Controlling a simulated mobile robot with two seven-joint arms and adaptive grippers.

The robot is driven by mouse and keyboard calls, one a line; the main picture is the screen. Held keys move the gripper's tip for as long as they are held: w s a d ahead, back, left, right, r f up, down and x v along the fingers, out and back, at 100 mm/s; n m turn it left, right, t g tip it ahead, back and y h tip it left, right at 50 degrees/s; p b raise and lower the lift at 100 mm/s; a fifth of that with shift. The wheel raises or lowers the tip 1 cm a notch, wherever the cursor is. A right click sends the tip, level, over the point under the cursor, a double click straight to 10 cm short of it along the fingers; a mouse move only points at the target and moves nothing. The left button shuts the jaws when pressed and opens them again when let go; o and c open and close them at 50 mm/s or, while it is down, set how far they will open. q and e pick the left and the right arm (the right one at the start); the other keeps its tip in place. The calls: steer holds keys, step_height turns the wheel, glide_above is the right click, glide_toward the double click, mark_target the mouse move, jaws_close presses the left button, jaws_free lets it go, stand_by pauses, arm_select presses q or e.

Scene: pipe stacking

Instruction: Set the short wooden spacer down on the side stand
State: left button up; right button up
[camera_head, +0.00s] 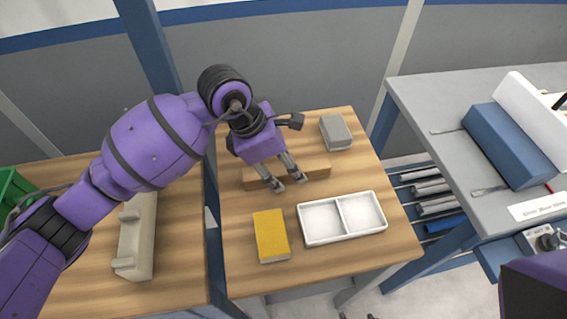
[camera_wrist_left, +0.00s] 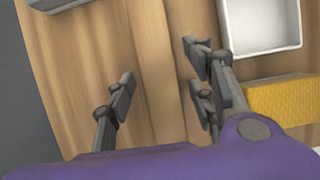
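The short wooden spacer (camera_head: 316,170) is a plain wooden block lying flat on the wooden top of the side stand (camera_head: 345,262). It also shows in the left wrist view (camera_wrist_left: 152,50), its colour close to that of the top. My left gripper (camera_head: 286,182) points down at the spacer and hides its middle. In the left wrist view, the fingers (camera_wrist_left: 162,85) are spread apart with wood visible between them, and they hold nothing. How far the fingertips are from the spacer is hard to tell. My right gripper is out of view.
A grey block (camera_head: 335,132) is behind, right of the spacer. A yellow sponge-like block (camera_head: 271,236) and a white two-part tray (camera_head: 342,217) are in front. A second wooden surface with a beige bracket (camera_head: 136,237) is left. A grey bench (camera_head: 438,108) stands right.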

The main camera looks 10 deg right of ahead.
arm_select(q)
steer(key=shift+r, duration=0.35)
steer(key=v, duration=1.1)
steer(key=shift+a+r, duration=0.2)
steer(key=shift+r, duration=0.1)
